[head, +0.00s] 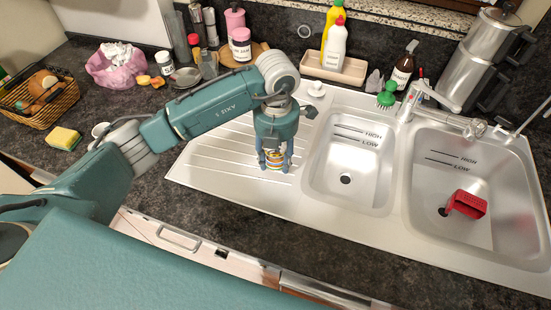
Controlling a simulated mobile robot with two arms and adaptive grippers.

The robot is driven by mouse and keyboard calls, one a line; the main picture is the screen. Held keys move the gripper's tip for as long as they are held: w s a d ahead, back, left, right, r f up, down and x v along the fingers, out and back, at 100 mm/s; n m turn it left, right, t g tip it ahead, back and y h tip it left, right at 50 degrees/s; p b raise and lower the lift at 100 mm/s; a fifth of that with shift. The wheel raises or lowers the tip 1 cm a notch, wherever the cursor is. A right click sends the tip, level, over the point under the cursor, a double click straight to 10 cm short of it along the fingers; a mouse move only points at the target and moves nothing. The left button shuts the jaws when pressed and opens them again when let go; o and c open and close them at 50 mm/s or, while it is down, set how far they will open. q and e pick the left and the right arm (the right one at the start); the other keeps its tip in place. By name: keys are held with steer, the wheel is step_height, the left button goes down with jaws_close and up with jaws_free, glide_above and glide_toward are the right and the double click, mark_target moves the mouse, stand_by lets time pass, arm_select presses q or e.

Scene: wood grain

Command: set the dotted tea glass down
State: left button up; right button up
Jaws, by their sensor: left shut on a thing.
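My left gripper (274,165) points straight down over the ribbed drainboard (216,158) of the steel sink unit. Its fingers are shut around a small glass (273,156) with yellow, white and dark markings, which I take to be the dotted tea glass. The glass looks upright, and its base is at or very near the drainboard; I cannot tell whether it touches. The fingers hide much of its sides. My right gripper is not in view.
To the right are a small basin (346,190) and a larger basin (490,235) holding a red holder (466,204). Bottles, a tap (412,100) and a beige tray (332,70) line the back. A basket (42,100) and a sponge (64,138) are left. The drainboard around the glass is clear.

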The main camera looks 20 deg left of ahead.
arm_select(q)
steer(key=shift+f, duration=0.85)
steer(key=o, duration=1.3)
